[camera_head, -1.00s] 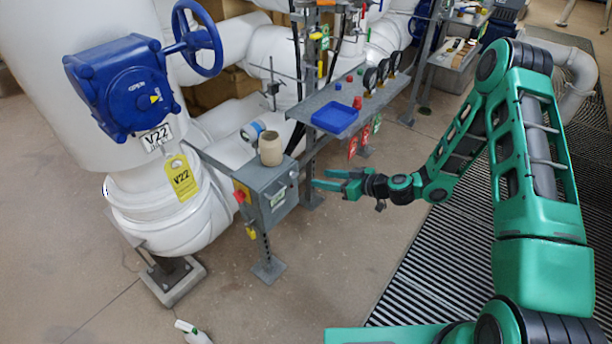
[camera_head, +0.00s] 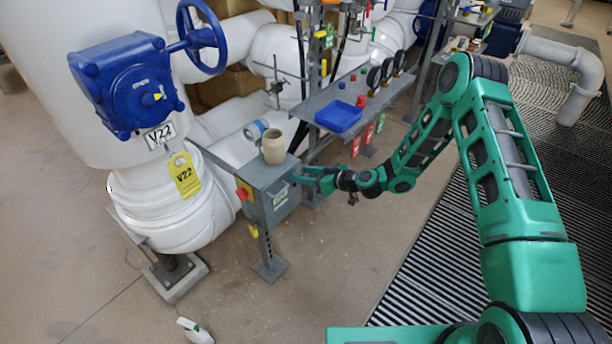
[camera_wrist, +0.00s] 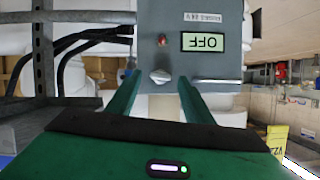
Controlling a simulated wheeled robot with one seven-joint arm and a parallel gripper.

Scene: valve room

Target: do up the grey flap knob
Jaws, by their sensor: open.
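A small light-grey knob (camera_wrist: 160,76) sits on the face of a grey box (camera_wrist: 195,65). The box also shows in the head view (camera_head: 258,180), on a post beside the big white pipe. My gripper (camera_head: 299,180) reaches the box's right-hand face from the right. In the wrist view, my open gripper (camera_wrist: 158,84) has one finger on each side of the knob, with room between; whether a finger touches the box is unclear. The same face carries an "OFF" sign (camera_wrist: 203,42), upside down in the picture, and a red light (camera_wrist: 162,40). The knob is hidden in the head view.
A beige jar (camera_head: 273,147) stands on the box. A red knob (camera_head: 241,194) is on the box's left side. A grey shelf (camera_head: 365,97) with a blue tray (camera_head: 338,117) is behind my gripper.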

